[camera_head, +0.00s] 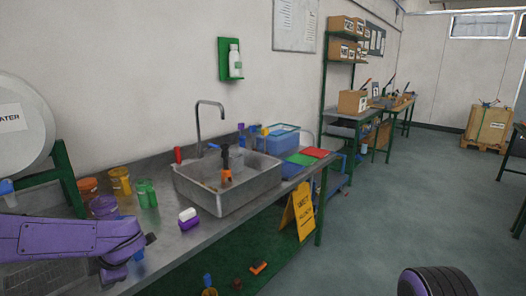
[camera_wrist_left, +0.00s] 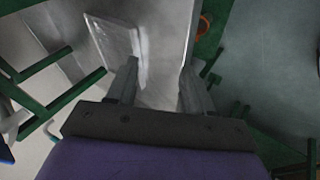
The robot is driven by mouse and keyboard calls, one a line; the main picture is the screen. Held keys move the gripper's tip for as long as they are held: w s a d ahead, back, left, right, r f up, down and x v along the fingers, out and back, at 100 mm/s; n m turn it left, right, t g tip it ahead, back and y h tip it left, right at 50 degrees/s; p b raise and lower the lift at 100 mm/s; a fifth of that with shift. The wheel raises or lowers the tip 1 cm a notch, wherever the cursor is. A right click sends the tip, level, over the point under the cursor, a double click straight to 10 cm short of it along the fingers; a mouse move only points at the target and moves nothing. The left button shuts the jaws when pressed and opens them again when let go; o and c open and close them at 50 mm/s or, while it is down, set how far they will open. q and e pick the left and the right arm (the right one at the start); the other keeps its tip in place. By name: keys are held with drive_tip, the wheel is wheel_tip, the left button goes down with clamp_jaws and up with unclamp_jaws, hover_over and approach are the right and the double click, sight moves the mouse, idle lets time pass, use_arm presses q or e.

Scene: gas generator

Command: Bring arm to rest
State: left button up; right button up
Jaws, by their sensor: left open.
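My left arm (camera_head: 70,238) enters the head view from the left, a purple link lying over the near left part of the workbench. In the left wrist view, my left gripper (camera_wrist_left: 160,78) has its two grey fingers spread apart with nothing between them. Beyond the fingers are a pale metal surface (camera_wrist_left: 160,45) and green frame bars. The left fingers cannot be made out in the head view. My right gripper is in neither view.
The metal workbench (camera_head: 160,233) holds a sink (camera_head: 228,185), orange (camera_head: 120,181) and green jars (camera_head: 147,193), and a white-and-purple item (camera_head: 188,218). A yellow sign (camera_head: 299,211) leans by the bench.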

use_arm(q)
drive_tip(key=s+d+f+m+t, duration=0.2)
drive_tip(key=s+d+f+m, duration=0.15)
drive_tip(key=f+m, duration=0.4)
drive_tip(key=s+d+f+m+t, duration=0.25)
drive_tip(key=s+f+m, duration=0.25)
drive_tip(key=f, duration=0.6)
drive_tip(key=s+d+f+m+g+h, duration=0.1)
drive_tip(key=s+f+m+g+h, duration=0.1)
drive_tip(key=s+f, duration=0.4)
drive_tip(key=s+d+f+m+g+h, duration=0.1)
drive_tip(key=s+f+m, duration=0.4)
drive_tip(key=s, duration=1.1)
drive_tip(key=shift+s+d+f+g+h, duration=0.3)
drive_tip(key=shift+f+g+h, duration=0.1)
drive_tip(key=shift+f+g, duration=0.05)
